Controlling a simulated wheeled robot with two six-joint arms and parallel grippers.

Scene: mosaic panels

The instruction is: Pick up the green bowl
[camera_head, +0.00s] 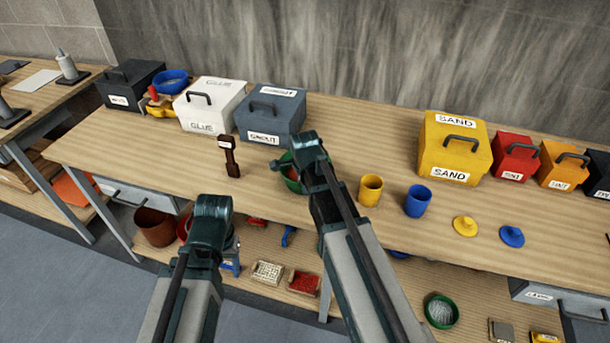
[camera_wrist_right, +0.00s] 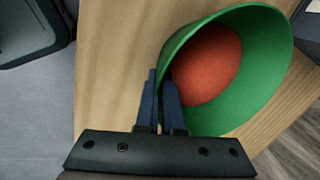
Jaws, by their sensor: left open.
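The green bowl (camera_head: 290,182) is near the middle of the bench top, partly hidden behind my right gripper (camera_head: 308,152). In the right wrist view the green bowl (camera_wrist_right: 262,75) has orange-red contents. There, the fingers of my right gripper (camera_wrist_right: 161,82) are close together at the left side of its rim, with the wall between the tips. Whether the bowl is clear of the bench cannot be told. My left gripper (camera_head: 212,208) is open and empty, in front of the bench and left of the bowl.
A dark brown tool (camera_head: 230,160) stands left of the bowl. A grey-blue box (camera_head: 270,115) is behind it. Yellow (camera_head: 370,190) and blue (camera_head: 417,202) cups stand to the right. A yellow sand box (camera_head: 453,147) is further right. Another green container (camera_head: 454,320) is on the lower shelf.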

